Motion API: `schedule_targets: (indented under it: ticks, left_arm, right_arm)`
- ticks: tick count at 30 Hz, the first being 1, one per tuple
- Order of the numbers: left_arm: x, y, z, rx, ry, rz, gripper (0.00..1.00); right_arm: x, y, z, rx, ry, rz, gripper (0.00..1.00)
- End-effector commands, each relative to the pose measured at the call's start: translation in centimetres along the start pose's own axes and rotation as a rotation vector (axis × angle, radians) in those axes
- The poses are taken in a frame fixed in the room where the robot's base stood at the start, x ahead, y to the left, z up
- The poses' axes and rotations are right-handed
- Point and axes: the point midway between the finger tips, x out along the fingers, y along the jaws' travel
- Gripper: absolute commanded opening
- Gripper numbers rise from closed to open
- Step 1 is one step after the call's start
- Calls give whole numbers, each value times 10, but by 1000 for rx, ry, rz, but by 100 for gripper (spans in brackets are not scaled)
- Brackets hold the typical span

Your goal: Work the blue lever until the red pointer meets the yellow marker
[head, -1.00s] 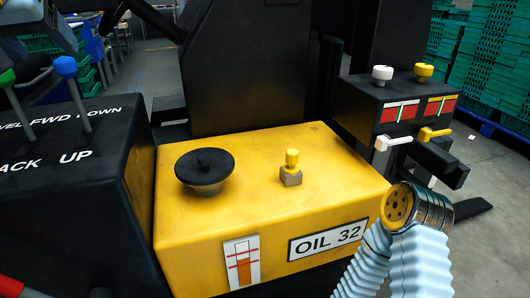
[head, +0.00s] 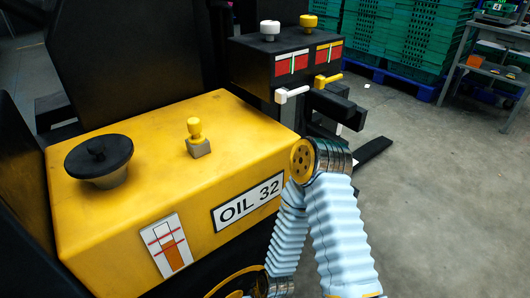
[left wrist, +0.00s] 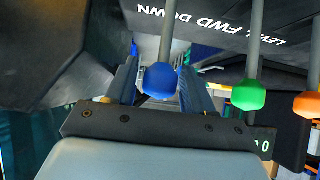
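In the left wrist view the blue lever's round knob (left wrist: 162,81) lies between the two fingers of my left gripper (left wrist: 160,62), in front of its dark palm. The fingers stand apart on either side of the knob; I cannot tell whether they touch it. The lever's stem runs up across a black panel with white lettering. A green-knobbed lever (left wrist: 249,95) and an orange-knobbed lever (left wrist: 308,104) stand to the right. The head view shows neither the levers nor my left gripper. My right gripper is out of view. I cannot make out a red pointer or yellow marker.
A yellow oil tank (head: 170,130) carries a black cap (head: 98,160) and a sight gauge (head: 166,246). A black box (head: 285,68) with red gauges and white and yellow knobs stands behind. Green crates (head: 400,35) and a grey shelf (head: 495,65) stand farther back. The floor at right is clear.

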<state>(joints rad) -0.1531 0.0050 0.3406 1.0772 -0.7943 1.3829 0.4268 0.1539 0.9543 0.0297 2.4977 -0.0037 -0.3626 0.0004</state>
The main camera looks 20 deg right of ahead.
Motion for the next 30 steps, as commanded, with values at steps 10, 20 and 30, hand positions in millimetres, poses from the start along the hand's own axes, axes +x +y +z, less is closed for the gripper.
schedule_targets:
  ticks: [10,20,30]
  left_arm:
    - [-1,0,0,0,1,0,21]
    - [-11,0,12,0,1,1,21]
    - [-28,0,29,0,0,0,22]
  right_arm:
    - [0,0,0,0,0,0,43]
    - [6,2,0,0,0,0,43]
    - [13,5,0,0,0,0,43]
